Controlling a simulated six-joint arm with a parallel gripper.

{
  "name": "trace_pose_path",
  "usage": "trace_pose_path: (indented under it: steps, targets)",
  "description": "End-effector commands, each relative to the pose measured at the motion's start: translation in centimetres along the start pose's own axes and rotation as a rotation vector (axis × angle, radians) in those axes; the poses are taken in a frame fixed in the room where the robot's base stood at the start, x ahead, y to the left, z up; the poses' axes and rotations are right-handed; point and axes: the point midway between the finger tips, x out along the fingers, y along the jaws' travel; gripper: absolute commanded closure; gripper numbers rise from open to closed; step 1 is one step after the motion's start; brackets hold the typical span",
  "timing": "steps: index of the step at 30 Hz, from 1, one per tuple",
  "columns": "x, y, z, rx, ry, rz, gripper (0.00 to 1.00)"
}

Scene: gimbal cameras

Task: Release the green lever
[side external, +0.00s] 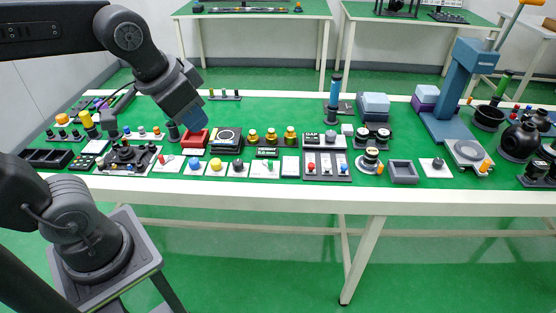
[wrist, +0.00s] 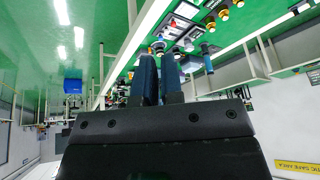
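My gripper (side external: 193,118) hangs above the left part of the bench, its blue fingers pointing down over the area by a red tray. In the wrist view its two blue fingers (wrist: 159,78) lie side by side, nearly together, with nothing visible between them. A small green lever (side external: 270,163) seems to stand on a white plate in the front row, to the right of my gripper and apart from it. I cannot tell for sure which one is the task's lever.
The white-edged bench (side external: 250,197) carries many devices. Close by are a red tray (side external: 195,139), a blue button (side external: 216,165), a yellow button (side external: 195,165) and a three-slider panel (side external: 326,167). A tall blue press (side external: 462,85) stands at right. The air above the middle is mostly free.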

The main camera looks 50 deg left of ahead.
Motion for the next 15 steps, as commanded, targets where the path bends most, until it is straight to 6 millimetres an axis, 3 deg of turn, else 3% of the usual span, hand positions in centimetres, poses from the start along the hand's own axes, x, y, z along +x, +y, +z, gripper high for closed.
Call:
trace_pose_path:
  steps: [8, 15]
  targets:
    - [1.7, -1.1, -7.4, 0.164, -0.139, -0.018, 1.00]
    - [5.2, -2.0, -13.1, 0.300, -0.257, -0.023, 1.00]
